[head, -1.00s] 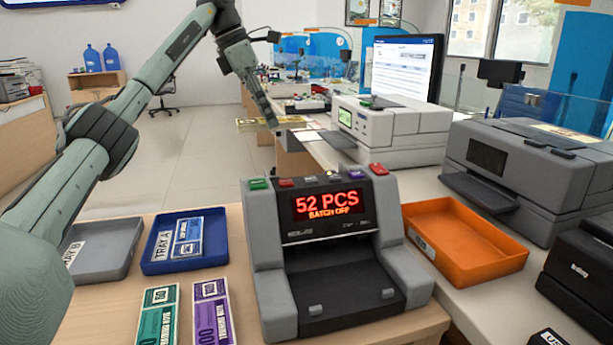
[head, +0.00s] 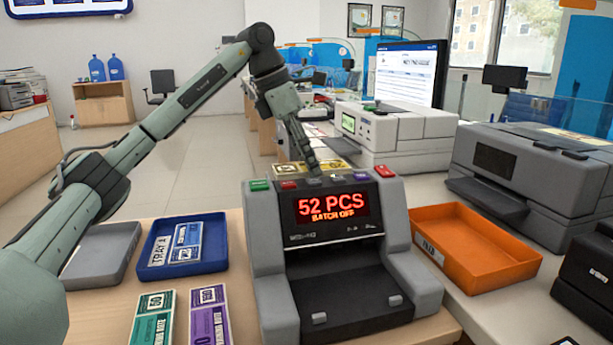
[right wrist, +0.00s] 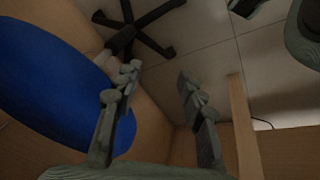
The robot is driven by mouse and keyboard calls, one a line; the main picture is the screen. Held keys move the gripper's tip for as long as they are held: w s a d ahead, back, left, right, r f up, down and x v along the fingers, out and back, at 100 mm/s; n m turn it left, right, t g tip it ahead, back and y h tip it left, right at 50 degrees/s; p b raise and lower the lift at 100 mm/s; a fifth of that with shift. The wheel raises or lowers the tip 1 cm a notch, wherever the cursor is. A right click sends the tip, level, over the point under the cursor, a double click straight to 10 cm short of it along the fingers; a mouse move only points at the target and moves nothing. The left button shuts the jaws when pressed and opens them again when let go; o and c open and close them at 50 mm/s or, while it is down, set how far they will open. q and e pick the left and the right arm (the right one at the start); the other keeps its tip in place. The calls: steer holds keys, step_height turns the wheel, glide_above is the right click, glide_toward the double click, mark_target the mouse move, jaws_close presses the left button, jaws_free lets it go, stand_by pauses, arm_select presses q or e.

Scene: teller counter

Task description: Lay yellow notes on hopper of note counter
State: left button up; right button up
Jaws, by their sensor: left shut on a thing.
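The note counter (head: 266,232) stands on the counter front in the head view, its red display reading "52 PCS" and "BATCH OFF". The yellow notes (head: 287,170) show as a flat strip just behind its top button row. My left gripper (head: 314,168) points down over the counter's top rear edge, shut on the notes, and hides part of them. The hopper is mostly hidden behind the display panel, so I cannot tell whether the notes touch it. My right gripper (right wrist: 157,78) is open and empty in the right wrist view, away from the notes.
Green notes (head: 154,318) and purple notes (head: 209,318) lie left of the note counter. A blue tray (head: 152,262) and a grey tray (head: 100,255) are behind them. An orange tray (head: 480,281) and a grey printer (head: 560,165) stand right. A blue chair (right wrist: 50,85) is below my right gripper.

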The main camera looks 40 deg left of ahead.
mark_target(303, 166)
arm_select(q)
step_height(303, 166, down, 4)
steer(key=shift+r, duration=0.25)
arm_select(e)
steer(key=shift+r, duration=0.5)
arm_select(q)
steer(key=o, duration=1.2)
steer(key=shift+c, duration=0.2)
arm_select(e)
steer(key=shift+s, duration=0.1)
